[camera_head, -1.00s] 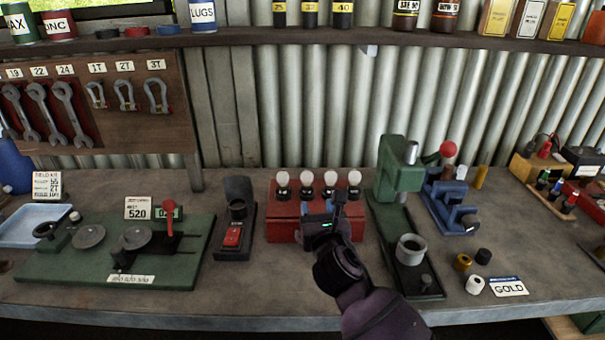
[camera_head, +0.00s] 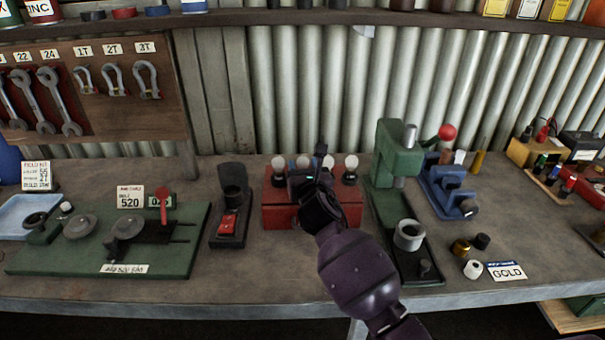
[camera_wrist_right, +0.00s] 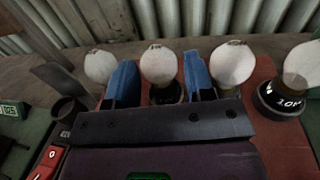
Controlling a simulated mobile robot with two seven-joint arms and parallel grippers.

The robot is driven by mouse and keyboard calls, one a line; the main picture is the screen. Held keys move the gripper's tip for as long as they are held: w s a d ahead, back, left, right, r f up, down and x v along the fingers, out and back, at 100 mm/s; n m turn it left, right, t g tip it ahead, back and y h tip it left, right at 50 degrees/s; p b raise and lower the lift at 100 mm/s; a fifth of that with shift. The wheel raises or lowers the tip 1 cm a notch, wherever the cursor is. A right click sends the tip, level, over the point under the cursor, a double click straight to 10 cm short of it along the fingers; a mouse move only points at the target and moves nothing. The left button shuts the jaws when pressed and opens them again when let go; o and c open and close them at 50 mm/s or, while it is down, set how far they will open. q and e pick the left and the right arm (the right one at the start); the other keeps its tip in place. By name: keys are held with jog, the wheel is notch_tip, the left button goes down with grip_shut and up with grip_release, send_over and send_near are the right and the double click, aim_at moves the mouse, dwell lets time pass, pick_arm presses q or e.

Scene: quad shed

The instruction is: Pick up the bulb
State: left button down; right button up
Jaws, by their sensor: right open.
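Several white round bulbs with dark bases stand upright in a row on a red box; the leftmost bulb (camera_head: 278,163) and rightmost bulb (camera_head: 351,162) show clearly in the head view. My right gripper (camera_head: 308,162) is over the red box (camera_head: 283,214), open. In the right wrist view, its two blue fingers (camera_wrist_right: 160,80) stand either side of the second bulb from the left (camera_wrist_right: 159,62), with gaps on both sides. I cannot tell how deep that bulb sits between the fingers. The wrist hides part of the middle bulbs in the head view. My left gripper is not in view.
A black stand with a red switch (camera_head: 229,222) is left of the box. A green press (camera_head: 397,155) stands close on the right. A corrugated wall (camera_head: 290,90) is behind. Bare bench (camera_head: 275,270) lies in front of the box.

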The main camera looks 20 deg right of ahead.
jog(key=shift+w+d, duration=0.1)
jog(key=shift+w, duration=0.45)
jog(key=shift+c, duration=0.5)
jog(key=c, duration=0.6)
